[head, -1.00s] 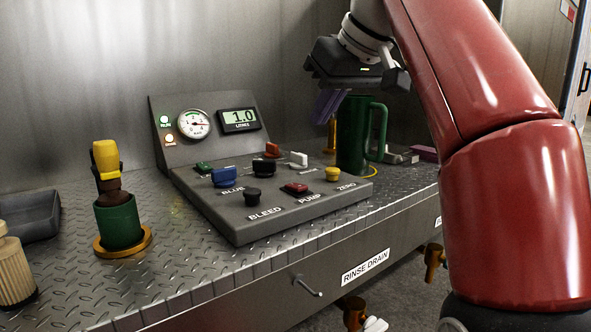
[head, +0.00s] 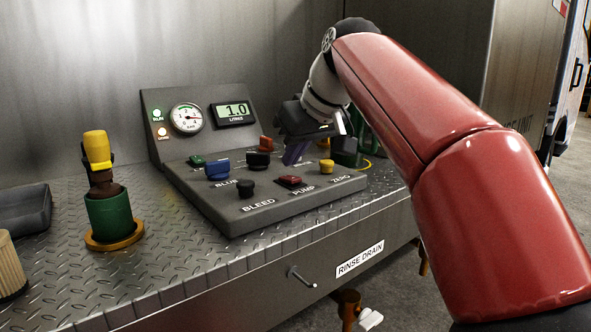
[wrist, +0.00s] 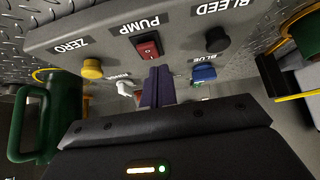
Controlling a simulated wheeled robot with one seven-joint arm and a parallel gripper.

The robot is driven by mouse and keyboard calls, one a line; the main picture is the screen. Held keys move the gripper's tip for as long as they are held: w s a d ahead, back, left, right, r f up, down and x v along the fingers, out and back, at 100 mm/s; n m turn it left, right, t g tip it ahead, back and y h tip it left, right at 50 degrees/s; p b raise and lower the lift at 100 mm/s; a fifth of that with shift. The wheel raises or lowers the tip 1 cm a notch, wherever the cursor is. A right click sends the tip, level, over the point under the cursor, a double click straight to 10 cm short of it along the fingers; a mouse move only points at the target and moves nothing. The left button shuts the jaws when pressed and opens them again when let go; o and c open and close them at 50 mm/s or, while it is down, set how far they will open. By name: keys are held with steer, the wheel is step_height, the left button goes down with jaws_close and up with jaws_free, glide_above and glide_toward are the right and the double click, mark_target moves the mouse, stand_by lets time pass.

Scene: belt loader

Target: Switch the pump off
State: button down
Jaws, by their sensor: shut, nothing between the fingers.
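The pump switch (head: 289,181) is a red rocker in a dark frame above the word PUMP, on the sloped grey control panel (head: 225,213). It also shows in the wrist view (wrist: 147,45), near the top centre; I cannot tell which side is pressed. My gripper (head: 294,155) has purple fingers, shut and empty, over the back right part of the panel. In the wrist view the fingertips (wrist: 157,72) appear just below the pump switch, apart from it as far as I can tell.
A yellow ZERO button (head: 326,167), black BLEED knob (head: 245,188) and blue knob (head: 217,169) surround the switch. A white lever (wrist: 125,88) is close beside the fingers. A green jug (wrist: 62,115) stands beside the panel. The display (head: 234,112) reads 1.0.

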mark_target(292, 185)
steer(key=shift+s+d+f, duration=0.1)
steer(key=shift+s+f, duration=0.05)
steer(key=shift+f, duration=0.4)
steer(key=shift+s+d+f, duration=0.1)
steer(key=shift+f, duration=0.45)
steer(key=shift+f+b, duration=0.15)
steer(key=shift+b, duration=0.25)
steer(key=f+b, duration=0.1)
steer(key=b, duration=0.1)
steer(key=f+t+b, duration=0.1)
steer(key=b, duration=0.1)
steer(key=shift+s+d+y, duration=0.1)
steer(key=shift+s+y, duration=0.1)
steer(key=shift+y, duration=0.2)
steer(key=shift+r+p, duration=0.45)
steer(key=shift+r, duration=0.25)
steer(key=shift+r+p, duration=0.7)
steer(key=shift+p, duration=0.15)
